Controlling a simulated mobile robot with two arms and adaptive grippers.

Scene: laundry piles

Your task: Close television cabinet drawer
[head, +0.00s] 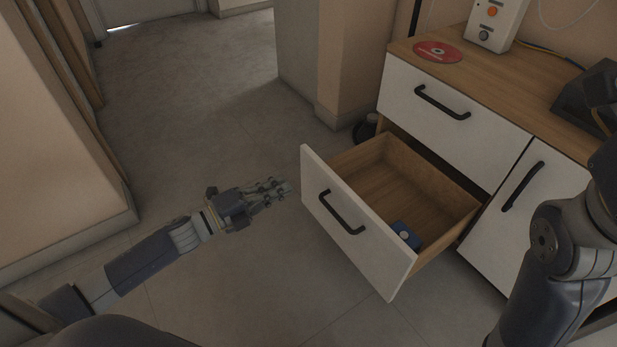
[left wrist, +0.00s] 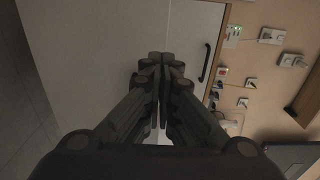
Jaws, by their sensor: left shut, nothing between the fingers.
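The white television cabinet (head: 500,150) with a wooden top stands at the right in the head view. Its lower left drawer (head: 375,250) is pulled well out and shows a bare wooden inside. A black bar handle (head: 341,212) is on its white front. A small blue box (head: 406,235) lies inside near the front corner. My left gripper (head: 288,187) is shut and empty, just left of the drawer front, with a small apparent gap. The shut fingers also show in the left wrist view (left wrist: 160,70), against a pale panel with a black handle (left wrist: 205,62). My right gripper is out of view.
The upper drawer (head: 410,95) and the right door (head: 515,205) look shut. A red disc (head: 438,52) and a white device (head: 493,22) are on the cabinet top. A wall corner (head: 345,60) stands behind the drawer. The floor (head: 190,110) at the left is clear.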

